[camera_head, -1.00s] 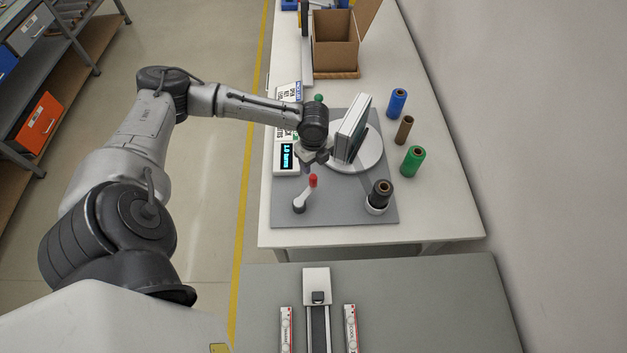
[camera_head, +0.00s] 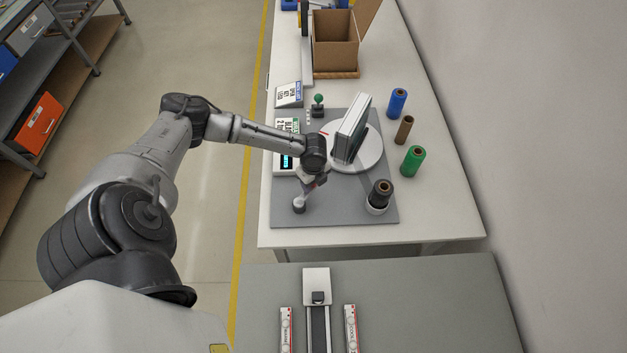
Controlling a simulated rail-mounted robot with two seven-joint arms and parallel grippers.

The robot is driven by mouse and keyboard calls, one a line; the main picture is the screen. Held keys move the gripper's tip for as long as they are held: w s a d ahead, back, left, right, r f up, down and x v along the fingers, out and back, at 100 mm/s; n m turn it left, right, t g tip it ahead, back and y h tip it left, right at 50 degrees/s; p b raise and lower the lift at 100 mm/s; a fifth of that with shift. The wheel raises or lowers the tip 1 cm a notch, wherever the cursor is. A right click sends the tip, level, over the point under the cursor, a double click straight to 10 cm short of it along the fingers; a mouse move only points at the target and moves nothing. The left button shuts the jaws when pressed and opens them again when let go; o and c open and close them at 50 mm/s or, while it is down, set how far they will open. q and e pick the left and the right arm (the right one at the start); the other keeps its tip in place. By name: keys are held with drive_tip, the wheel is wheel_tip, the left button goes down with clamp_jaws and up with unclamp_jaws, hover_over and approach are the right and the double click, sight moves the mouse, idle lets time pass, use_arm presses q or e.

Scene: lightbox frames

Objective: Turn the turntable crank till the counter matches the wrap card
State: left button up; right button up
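The turntable (camera_head: 372,160) is a white disc on a grey mat, with white-and-dark framed panels (camera_head: 353,130) standing on it. The crank (camera_head: 299,206) stands at the mat's front left. My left gripper (camera_head: 312,183) is down at the crank's red knob, which is mostly hidden behind it. I cannot tell whether its fingers are closed on the knob. The counter (camera_head: 286,163) is left of the gripper; its lit cyan digits are partly covered and unreadable. A card (camera_head: 287,128) with bold print lies behind the counter, too small to read surely. My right gripper is not in view.
A black roll (camera_head: 381,192) stands in a white holder at the mat's front right. Blue (camera_head: 397,103), brown (camera_head: 404,130) and green (camera_head: 412,161) rolls stand along the right. A green-knobbed post (camera_head: 318,105) and an open cardboard box (camera_head: 336,43) are farther back.

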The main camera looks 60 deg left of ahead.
use_arm(q)
clamp_jaws()
idle(0.5)
drive_tip(key=shift+w+d, duration=0.1)
